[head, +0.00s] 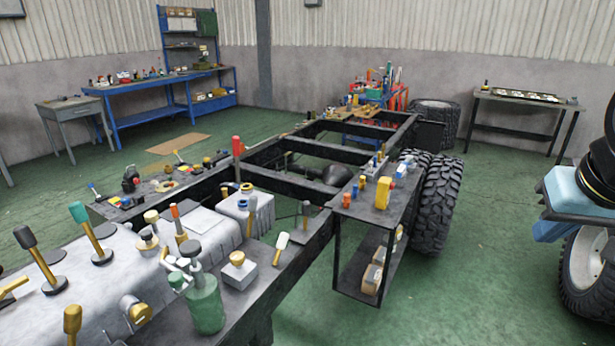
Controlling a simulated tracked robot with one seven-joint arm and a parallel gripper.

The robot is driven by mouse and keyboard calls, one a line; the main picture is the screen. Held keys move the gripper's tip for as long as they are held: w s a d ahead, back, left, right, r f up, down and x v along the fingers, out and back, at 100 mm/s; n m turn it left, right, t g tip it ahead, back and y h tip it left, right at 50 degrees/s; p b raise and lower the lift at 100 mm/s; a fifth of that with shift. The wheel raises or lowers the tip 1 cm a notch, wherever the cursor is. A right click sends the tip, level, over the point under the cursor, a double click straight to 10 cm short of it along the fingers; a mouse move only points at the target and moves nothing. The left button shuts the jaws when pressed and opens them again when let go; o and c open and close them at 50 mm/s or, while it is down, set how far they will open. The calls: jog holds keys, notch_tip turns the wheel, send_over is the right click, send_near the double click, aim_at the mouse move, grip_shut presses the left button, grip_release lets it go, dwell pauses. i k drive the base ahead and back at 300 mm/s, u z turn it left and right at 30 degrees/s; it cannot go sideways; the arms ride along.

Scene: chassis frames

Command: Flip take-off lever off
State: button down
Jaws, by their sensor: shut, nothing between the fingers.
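A chassis frame (268,150) runs from the near left to the back, with a grey gearbox housing (120,268) at its near end. Several levers stand on the housing. One has a black knob (27,238) and one a teal knob (79,212), both tilted left on black round bases. A lever with an orange-red grip (176,213) stands behind them. A white-handled lever (281,242) tilts right by the frame rail. A yellow-brown knob (72,320) shows at the bottom edge. No label shows which is the take-off lever. My gripper is not in view.
A green bottle-shaped part (205,303) stands on the near shelf edge. A side shelf (398,205) with small parts sits beside a large tyre (438,205). A light-blue machine part (578,193) is at the right. Green floor (480,265) lies open between.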

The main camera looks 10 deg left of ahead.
aim_at(252, 204)
jog(key=u, duration=0.2)
jog(key=i, duration=1.55)
jog(key=u, duration=0.6)
